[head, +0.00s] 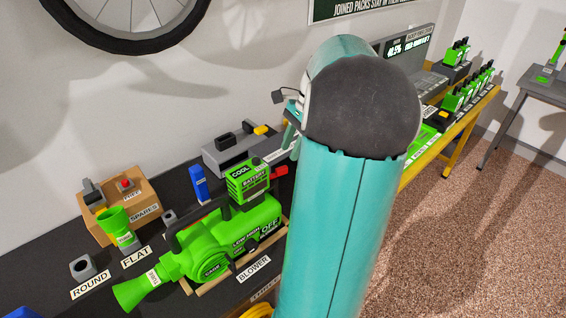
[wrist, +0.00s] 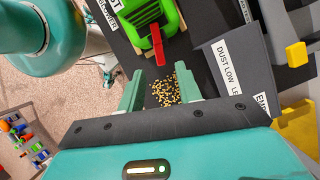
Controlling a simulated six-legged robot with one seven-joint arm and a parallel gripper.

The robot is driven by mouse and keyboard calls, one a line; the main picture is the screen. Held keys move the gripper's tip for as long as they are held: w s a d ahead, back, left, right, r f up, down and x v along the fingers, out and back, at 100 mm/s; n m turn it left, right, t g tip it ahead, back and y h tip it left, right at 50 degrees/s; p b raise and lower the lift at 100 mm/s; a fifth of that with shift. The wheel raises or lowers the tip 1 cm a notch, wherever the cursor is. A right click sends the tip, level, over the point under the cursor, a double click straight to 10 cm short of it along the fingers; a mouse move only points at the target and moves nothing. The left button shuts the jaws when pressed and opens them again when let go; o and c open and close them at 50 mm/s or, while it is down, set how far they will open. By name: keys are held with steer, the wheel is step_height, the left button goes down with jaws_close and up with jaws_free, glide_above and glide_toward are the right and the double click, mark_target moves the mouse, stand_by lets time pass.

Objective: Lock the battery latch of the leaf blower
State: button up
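The green leaf blower (head: 225,240) lies on its stand on the dark bench, labelled BLOWER, with its nozzle to the lower left. A green battery (head: 246,182) marked COOL and BATTERY sits on top of it. The red latch (head: 279,172) sticks out at the battery's right side. In the wrist view the red latch (wrist: 157,45) points from the green body (wrist: 150,14) toward my gripper. My gripper (wrist: 159,69) is open, its teal fingers apart, with the latch's near end at or just beyond the gap between the tips. Contact cannot be told. My arm hides the gripper in the head view.
A grey box (head: 228,152) stands behind the blower; its DUST LOW sign (wrist: 228,72) is close right of my fingers. Yellow-black grains (wrist: 172,90) lie below the fingers. A cardboard spares box (head: 135,205) and nozzles (head: 118,225) stand left. More green tools (head: 470,92) stand at the far right.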

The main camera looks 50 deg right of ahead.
mark_target(283, 167)
steer(key=x, duration=0.5)
steer(key=shift+a+f, duration=0.15)
steer(key=shift+f, duration=0.25)
steer(key=shift+w, duration=0.1)
jaws_close()
